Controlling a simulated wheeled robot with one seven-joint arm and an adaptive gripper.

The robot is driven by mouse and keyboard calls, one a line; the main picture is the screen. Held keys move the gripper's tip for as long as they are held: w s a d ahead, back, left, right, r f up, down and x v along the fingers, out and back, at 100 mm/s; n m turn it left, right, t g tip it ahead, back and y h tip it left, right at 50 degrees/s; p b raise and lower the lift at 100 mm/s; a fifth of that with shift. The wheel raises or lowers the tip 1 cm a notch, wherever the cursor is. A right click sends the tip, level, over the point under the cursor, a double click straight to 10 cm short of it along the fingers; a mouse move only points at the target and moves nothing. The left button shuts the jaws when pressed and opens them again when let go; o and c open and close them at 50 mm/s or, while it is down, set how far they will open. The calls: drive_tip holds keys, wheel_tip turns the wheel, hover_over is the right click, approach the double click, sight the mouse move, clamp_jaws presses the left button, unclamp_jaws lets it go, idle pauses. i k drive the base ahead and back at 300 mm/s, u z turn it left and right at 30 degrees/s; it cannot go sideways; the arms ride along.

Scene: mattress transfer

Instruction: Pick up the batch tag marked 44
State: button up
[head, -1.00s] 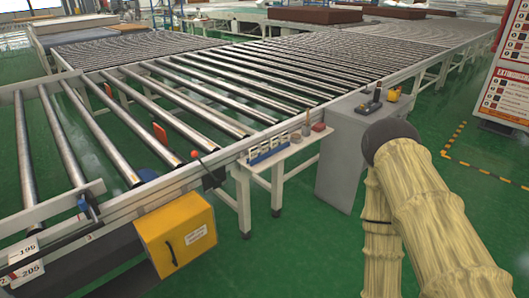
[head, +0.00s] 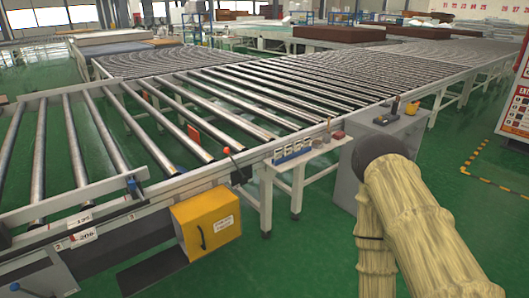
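Several small white tags stand in a blue rack (head: 292,154) on a small white side table (head: 312,155) at the conveyor's edge. Their markings are too small to read, so I cannot tell which is 44. My arm, in a tan ribbed cover, fills the lower right of the head view. My gripper is not in view.
A long roller conveyor (head: 160,185) spans the left and middle. A yellow box (head: 208,222) hangs on its near side. A grey cabinet (head: 352,185) stands right of the side table. A red and white sign (head: 517,105) is at the right edge. Green floor (head: 300,260) lies open in front.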

sight(289, 148)
drive_tip(key=u, duration=0.8)
drive_tip(key=i, duration=0.8)
drive_tip(key=u, duration=0.55)
drive_tip(key=i, duration=0.95)
drive_tip(key=z, duration=0.4)
